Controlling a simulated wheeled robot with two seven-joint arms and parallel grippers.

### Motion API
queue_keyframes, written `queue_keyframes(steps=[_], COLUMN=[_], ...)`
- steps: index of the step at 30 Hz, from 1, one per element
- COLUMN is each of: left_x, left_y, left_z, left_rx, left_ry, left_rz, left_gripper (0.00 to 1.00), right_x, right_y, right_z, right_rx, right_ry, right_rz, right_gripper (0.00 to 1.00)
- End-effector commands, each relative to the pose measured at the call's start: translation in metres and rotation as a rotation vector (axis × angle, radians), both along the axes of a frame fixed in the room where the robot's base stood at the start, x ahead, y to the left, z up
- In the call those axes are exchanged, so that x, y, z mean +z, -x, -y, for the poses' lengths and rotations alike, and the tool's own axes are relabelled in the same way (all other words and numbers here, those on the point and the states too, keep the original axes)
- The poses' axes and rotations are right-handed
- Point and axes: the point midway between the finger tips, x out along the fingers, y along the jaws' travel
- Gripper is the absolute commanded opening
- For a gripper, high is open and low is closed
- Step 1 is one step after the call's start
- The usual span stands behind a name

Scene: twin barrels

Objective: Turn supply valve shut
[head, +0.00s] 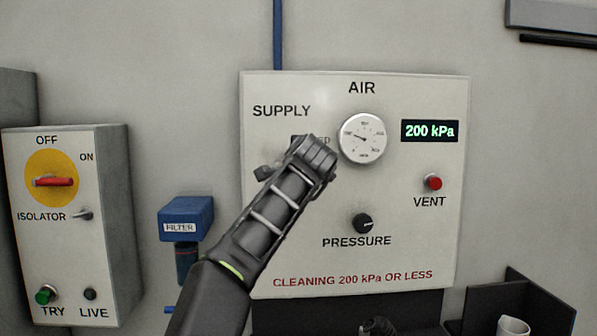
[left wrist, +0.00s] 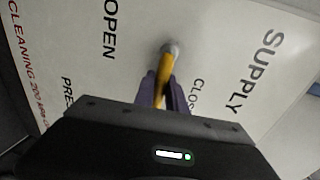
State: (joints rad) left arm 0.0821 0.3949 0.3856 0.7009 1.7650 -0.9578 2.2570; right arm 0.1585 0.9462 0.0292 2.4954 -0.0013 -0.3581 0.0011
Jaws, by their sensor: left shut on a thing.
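The supply valve's yellow lever (left wrist: 161,88) runs from its grey pivot (left wrist: 170,48) into my left gripper in the left wrist view. My left gripper (left wrist: 165,92) is shut on the lever, its fingers on both sides of it. The lever points toward the CLOSED side, away from the OPEN label. In the head view my left gripper (head: 300,160) is at the panel under SUPPLY and hides the lever and most of the valve. The pressure gauge (head: 362,139) is just right of it. The display (head: 430,131) reads 200 kPa.
The white air panel (head: 420,260) also carries a red vent button (head: 433,182) and a black pressure knob (head: 362,223). A blue filter (head: 186,220) and an isolator box (head: 110,230) are on the left. A dark bin with a white cup (head: 512,327) is at lower right.

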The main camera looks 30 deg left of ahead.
Motion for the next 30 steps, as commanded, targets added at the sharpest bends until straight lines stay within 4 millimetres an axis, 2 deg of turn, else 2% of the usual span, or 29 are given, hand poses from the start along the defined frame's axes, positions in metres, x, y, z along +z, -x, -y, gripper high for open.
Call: queue_keyframes(steps=[14,15,22,30], left_x=[0.0006,0.0006,0.0008,0.0008], left_y=[0.0,0.0,0.0001,0.0005], left_z=[-0.0001,-0.0001,-0.0002,0.0001], left_rx=[0.001,0.001,0.0,0.0], left_ry=[0.019,0.019,0.017,0.016], left_rz=[0.013,0.013,0.013,0.012], left_gripper=[0.0,0.18,0.36,0.38], right_x=[-0.0003,-0.0003,-0.0002,-0.0008], right_y=[0.0,0.0,0.0,0.0], right_z=[0.0,0.0,0.0,0.0], right_rx=[0.0,0.0,0.0,0.0], right_ry=[0.0,0.0,0.0,0.0], right_rz=[0.0,0.0,0.0,0.0], right_gripper=[0.36,0.36,0.36,0.36])
